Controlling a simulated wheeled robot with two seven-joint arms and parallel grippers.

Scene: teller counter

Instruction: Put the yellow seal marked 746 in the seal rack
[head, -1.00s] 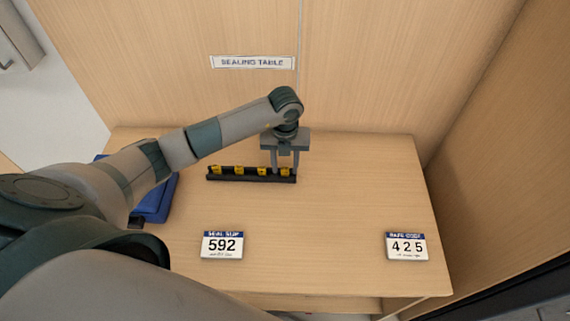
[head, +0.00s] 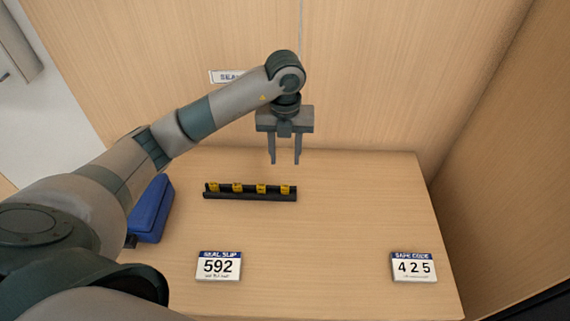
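The black seal rack (head: 250,197) lies on the table and bears several yellow seals. The rightmost yellow seal (head: 285,189) stands near the rack's right end; the leftmost one (head: 214,187) is near the left end. The numbers on the seals are too small to read, so I cannot tell which is 746. My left gripper (head: 285,162) is open and empty, its fingers pointing down above and behind the rack's right end. My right gripper is not in view.
A seal slip card reading 592 (head: 218,266) stands at the front left of the table (head: 350,215). A safe code card reading 425 (head: 413,267) stands at the front right. A blue object (head: 152,208) is at the left edge, partly behind my arm. The middle is clear.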

